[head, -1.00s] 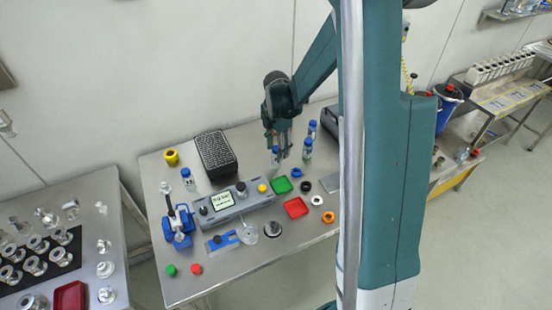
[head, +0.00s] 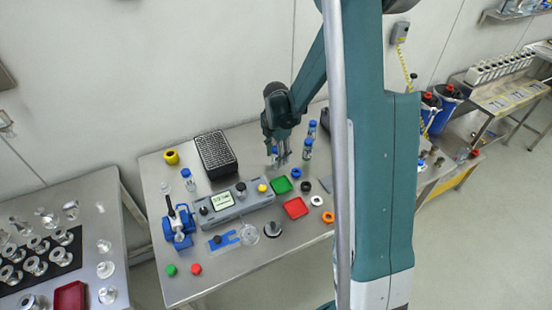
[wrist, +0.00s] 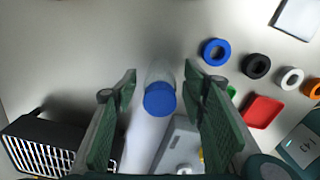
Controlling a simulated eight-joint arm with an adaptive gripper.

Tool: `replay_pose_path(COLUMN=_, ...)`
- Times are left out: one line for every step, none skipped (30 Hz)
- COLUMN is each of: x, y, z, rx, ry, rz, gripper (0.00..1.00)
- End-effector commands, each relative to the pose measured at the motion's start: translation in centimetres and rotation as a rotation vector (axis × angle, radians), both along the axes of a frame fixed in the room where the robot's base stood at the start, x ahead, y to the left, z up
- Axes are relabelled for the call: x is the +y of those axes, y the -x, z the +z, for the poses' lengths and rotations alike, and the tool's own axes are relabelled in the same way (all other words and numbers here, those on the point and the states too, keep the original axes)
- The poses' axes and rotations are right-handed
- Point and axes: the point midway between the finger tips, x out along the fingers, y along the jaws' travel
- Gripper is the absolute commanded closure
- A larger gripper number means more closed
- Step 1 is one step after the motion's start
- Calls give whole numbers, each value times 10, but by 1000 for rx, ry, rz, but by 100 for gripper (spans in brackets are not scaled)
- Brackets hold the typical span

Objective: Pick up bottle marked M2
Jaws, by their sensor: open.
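A blue-capped bottle (head: 275,153) stands on the steel table beneath my gripper (head: 279,153). In the wrist view, its blue cap (wrist: 160,99) lies between my two open green fingers (wrist: 160,74), with a gap on each side. Two more blue-capped bottles, one (head: 308,147) and another behind it (head: 312,129), stand to the right of my gripper. A further blue-capped bottle (head: 187,179) stands at the table's left. No bottle marking is legible, so I cannot tell which is M2.
A grey device with a display (head: 222,200) stands in front of the gripped area, and a black rack (head: 216,155) is to its left. Green (head: 281,184) and red (head: 295,207) trays and coloured rings (head: 296,173) lie to the right.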

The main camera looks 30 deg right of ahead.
Motion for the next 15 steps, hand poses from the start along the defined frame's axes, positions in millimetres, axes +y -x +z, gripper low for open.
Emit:
replay_pose_path(x=0, y=-1, z=-5, rx=0, ry=0, rz=0, gripper=58)
replay_pose_path(x=1, y=0, z=-8, rx=0, ry=0, rz=0, gripper=58)
replay_pose_path(x=0, y=0, z=-12, rx=0, ry=0, rz=0, gripper=58)
replay_pose_path(x=0, y=0, z=-15, rx=0, ry=0, rz=0, gripper=58)
replay_pose_path(x=0, y=-1, z=-17, rx=0, ry=0, rz=0, gripper=58)
replay_pose_path(x=0, y=-1, z=-20, rx=0, ry=0, rz=0, gripper=58)
replay_pose_path(x=0, y=-1, z=-22, rx=0, ry=0, rz=0, gripper=58)
replay_pose_path(x=0, y=-1, z=-24, rx=0, ry=0, rz=0, gripper=58)
replay_pose_path(x=0, y=0, z=-25, rx=0, ry=0, rz=0, gripper=58)
replay_pose_path(x=0, y=0, z=-27, rx=0, ry=0, rz=0, gripper=58)
replay_pose_path(x=0, y=0, z=-27, rx=0, ry=0, rz=0, gripper=58)
replay_pose_path(x=0, y=0, z=-28, rx=0, ry=0, rz=0, gripper=58)
replay_pose_path(x=0, y=0, z=-28, rx=0, ry=0, rz=0, gripper=58)
replay_pose_path(x=0, y=0, z=-28, rx=0, ry=0, rz=0, gripper=58)
replay_pose_path(x=0, y=0, z=-28, rx=0, ry=0, rz=0, gripper=58)
